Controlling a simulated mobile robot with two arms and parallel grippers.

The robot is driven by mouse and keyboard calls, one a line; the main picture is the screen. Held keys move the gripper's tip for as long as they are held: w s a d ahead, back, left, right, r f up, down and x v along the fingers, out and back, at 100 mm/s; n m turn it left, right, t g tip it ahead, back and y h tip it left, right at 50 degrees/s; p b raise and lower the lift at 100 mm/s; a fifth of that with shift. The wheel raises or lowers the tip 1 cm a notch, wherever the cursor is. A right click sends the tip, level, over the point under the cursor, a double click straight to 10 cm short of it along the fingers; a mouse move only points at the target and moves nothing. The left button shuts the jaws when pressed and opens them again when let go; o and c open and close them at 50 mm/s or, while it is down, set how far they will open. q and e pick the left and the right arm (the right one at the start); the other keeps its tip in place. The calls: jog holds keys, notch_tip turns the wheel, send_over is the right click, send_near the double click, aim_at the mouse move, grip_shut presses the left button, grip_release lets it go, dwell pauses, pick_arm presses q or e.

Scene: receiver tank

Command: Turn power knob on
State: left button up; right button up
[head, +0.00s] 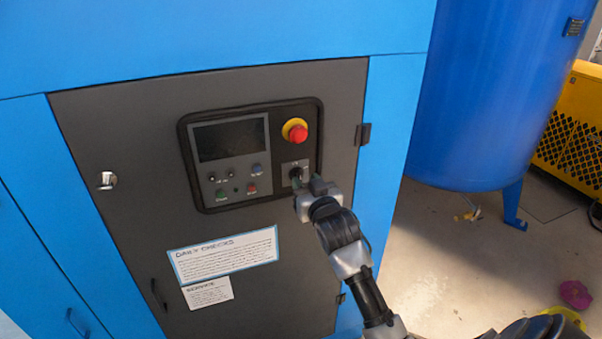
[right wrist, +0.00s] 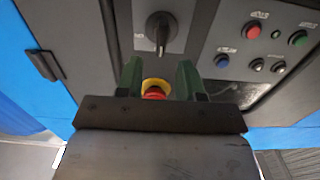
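The black power knob (head: 295,173) sits at the lower right of the control panel (head: 190,185) on the dark cabinet door. In the right wrist view the knob (right wrist: 161,31) has a dark handle on a light plate. My right gripper (head: 308,185) is at the knob's lower right in the head view and partly covers its plate. In the right wrist view my right gripper (right wrist: 160,72) has its two dark fingers apart, with nothing between them. The knob shows above the fingertips there; contact cannot be told. My left gripper is not in view.
A red emergency stop button (head: 296,131) on a yellow base sits above the knob. A dark screen (head: 230,139) and several small buttons are to the left.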

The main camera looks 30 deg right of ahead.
aim_at(301, 175)
jog(key=shift+x, duration=1.65)
grip_shut()
